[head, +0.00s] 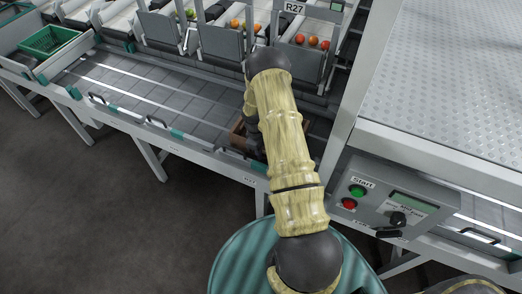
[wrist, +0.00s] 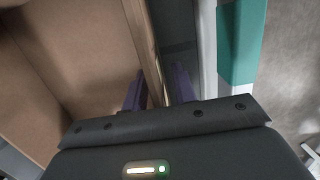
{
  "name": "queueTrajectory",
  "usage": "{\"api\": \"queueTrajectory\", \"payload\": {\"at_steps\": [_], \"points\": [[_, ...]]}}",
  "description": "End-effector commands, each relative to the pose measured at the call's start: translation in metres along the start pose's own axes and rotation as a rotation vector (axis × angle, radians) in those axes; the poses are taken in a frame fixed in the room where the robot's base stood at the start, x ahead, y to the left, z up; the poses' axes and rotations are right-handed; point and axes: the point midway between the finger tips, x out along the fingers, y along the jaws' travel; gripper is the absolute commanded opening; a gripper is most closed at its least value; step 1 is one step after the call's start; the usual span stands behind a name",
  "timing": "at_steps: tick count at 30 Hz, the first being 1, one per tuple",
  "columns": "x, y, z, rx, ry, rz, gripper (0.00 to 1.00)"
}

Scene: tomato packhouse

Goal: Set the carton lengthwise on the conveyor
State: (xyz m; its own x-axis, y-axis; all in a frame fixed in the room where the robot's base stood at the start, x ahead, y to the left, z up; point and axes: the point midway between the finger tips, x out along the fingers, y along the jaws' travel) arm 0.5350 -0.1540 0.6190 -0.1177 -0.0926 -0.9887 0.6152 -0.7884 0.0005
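The carton (wrist: 92,45) is brown and open-topped, and its inside fills the left of the wrist view. In the head view the carton (head: 237,134) is mostly hidden behind my arm, at the front part of the grey conveyor (head: 182,112). Its visible part appears low at the conveyor surface; whether it rests there is unclear. My gripper (wrist: 159,88) has its two purple fingers on either side of one carton wall, one inside and one outside. They are close to the wall, but I cannot tell whether both press on it. In the head view my arm hides the fingers.
A control box (head: 388,207) with green and red buttons is right of my arm. Sorting chutes with tomatoes (head: 306,41) line the conveyor's back. A green crate (head: 49,40) stands far left. The conveyor left of the carton is clear. A teal-marked rail (wrist: 241,42) runs beside the carton.

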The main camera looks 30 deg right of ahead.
Motion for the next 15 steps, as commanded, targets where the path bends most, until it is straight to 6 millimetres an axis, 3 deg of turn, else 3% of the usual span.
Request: {"api": "queueTrajectory", "payload": {"at_steps": [10, 15], "points": [[-0.005, 0.000, 0.001, 0.000, 0.000, 0.001, 0.27], [-0.025, 0.001, 0.000, 0.001, 0.002, 0.002, 0.27]]}}
